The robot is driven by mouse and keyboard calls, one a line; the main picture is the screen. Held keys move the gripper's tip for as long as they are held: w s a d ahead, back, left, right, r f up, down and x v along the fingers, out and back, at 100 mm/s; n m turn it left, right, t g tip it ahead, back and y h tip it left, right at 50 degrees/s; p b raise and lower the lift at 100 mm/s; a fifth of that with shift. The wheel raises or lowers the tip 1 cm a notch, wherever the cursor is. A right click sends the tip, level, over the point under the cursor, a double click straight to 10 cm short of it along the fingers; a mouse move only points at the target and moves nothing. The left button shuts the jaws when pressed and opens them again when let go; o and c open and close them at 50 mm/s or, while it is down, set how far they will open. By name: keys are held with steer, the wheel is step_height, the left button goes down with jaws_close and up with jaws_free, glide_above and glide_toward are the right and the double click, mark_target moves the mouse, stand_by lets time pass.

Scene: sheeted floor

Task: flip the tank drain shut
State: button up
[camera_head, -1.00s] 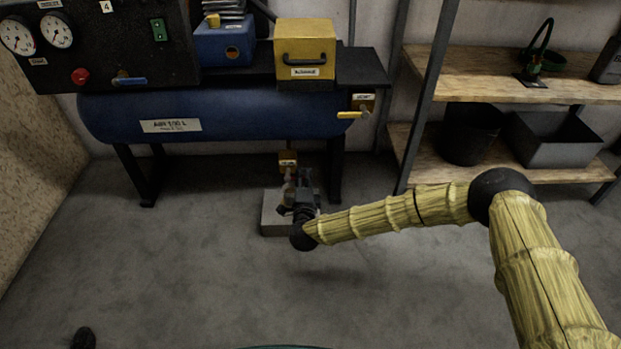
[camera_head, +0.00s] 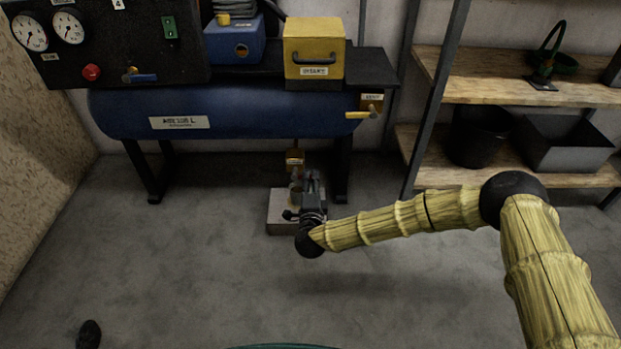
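A blue air tank (camera_head: 250,112) stands on dark legs at the back. Below its right half hangs a small fitting with an orange-yellow tag (camera_head: 295,158), which appears to be the tank drain. Its lower part sits above a grey block (camera_head: 281,213) on the floor and is partly hidden by my gripper. My gripper (camera_head: 313,180) is low, just right of and in front of this fitting, fingers pointing away from the camera. Its fingers are too small and dark to show whether they are open or touching the drain. The drain handle cannot be made out clearly.
A yellow lever (camera_head: 361,115) sits at the tank's right end. A gauge panel (camera_head: 115,50) is upper left, and a yellow box (camera_head: 314,50) stands above the tank. Shelves (camera_head: 500,88) with bins stand right. The front floor is mostly clear, with a dark object (camera_head: 89,334) lower left.

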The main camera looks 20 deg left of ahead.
steer(key=v, duration=0.9)
steer(key=shift+s+d, duration=0.15)
steer(key=shift+s, duration=0.2)
steer(key=s+d+f+n+g+h+p, duration=0.1)
steer(key=s+d+f+n+g+p, duration=0.1)
steer(key=s+d+f+n+g, duration=0.5)
steer(key=s+d+f+n+g+p, duration=0.1)
steer(key=s+d+f+n+g, duration=0.2)
steer(key=s+d+f, duration=0.65)
steer(key=s+d+r+n+g+h+p, duration=0.1)
steer(key=s+d+r+g+h, duration=0.1)
steer(key=s+d, duration=0.65)
steer(key=s+d+r+n+g+h+p, duration=0.15)
steer(key=s+d, duration=0.25)
steer(key=d, duration=0.9)
steer(key=s+d+r+n+g+h+p, duration=0.1)
steer(key=s+d+r+g+h, duration=0.2)
steer(key=s+d, duration=0.5)
step_height(320, 180, up, 38)
steer(key=w+d+p, duration=0.2)
steer(key=p, duration=3.5)
steer(key=shift+f, duration=0.25)
